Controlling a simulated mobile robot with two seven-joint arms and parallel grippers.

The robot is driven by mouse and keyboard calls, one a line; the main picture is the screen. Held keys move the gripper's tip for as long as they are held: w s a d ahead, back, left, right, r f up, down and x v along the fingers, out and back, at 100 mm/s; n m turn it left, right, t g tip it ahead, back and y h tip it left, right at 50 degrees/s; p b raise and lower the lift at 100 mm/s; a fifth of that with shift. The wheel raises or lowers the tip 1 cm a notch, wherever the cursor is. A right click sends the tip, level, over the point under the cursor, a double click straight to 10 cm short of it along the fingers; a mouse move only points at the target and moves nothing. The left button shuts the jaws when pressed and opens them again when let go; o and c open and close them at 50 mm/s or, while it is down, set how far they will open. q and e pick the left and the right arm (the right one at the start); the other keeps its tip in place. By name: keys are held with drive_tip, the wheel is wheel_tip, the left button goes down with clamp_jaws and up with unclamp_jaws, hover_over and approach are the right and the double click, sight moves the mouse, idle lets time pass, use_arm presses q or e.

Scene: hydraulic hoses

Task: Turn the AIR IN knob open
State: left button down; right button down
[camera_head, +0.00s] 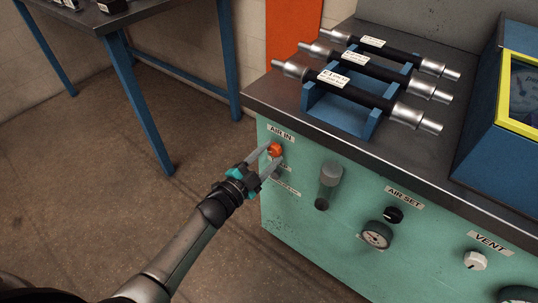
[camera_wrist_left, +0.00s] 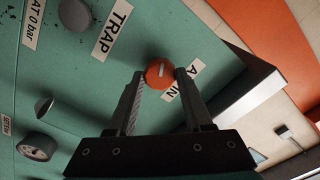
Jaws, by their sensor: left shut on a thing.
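The AIR IN knob (camera_head: 274,149) is a round orange knob on the green front panel of the bench, just below the AIR IN label (camera_head: 281,133). It also shows in the left wrist view (camera_wrist_left: 159,72), with a pale mark on its face. My left gripper (camera_head: 268,157) reaches the panel from the lower left, and its two fingers stand on either side of the knob, shut on it. In the left wrist view the fingertips (camera_wrist_left: 160,74) flank the knob. One finger covers part of the label there. My right gripper is in neither view.
To the right on the panel are a clear cylinder (camera_head: 329,180), the black AIR SET knob (camera_head: 393,214), a gauge (camera_head: 376,235) and the white VENT knob (camera_head: 475,260). Several hoses lie in a blue rack (camera_head: 326,106) on the bench top.

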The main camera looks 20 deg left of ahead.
use_arm(q)
drive_tip(key=m, duration=0.2)
drive_tip(key=shift+f+m, duration=0.1)
drive_tip(key=shift+m, duration=0.2)
drive_tip(key=shift+m+b, duration=0.35)
drive_tip(key=shift+m, duration=0.85)
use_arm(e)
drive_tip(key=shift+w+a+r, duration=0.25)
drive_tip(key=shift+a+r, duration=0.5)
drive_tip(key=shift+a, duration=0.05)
use_arm(q)
drive_tip(key=shift+m, duration=0.3)
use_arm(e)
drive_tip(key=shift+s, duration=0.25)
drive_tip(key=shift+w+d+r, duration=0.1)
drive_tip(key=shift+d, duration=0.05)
use_arm(q)
drive_tip(key=c, duration=0.7)
unclamp_jaws()
drive_tip(key=o, duration=0.4)
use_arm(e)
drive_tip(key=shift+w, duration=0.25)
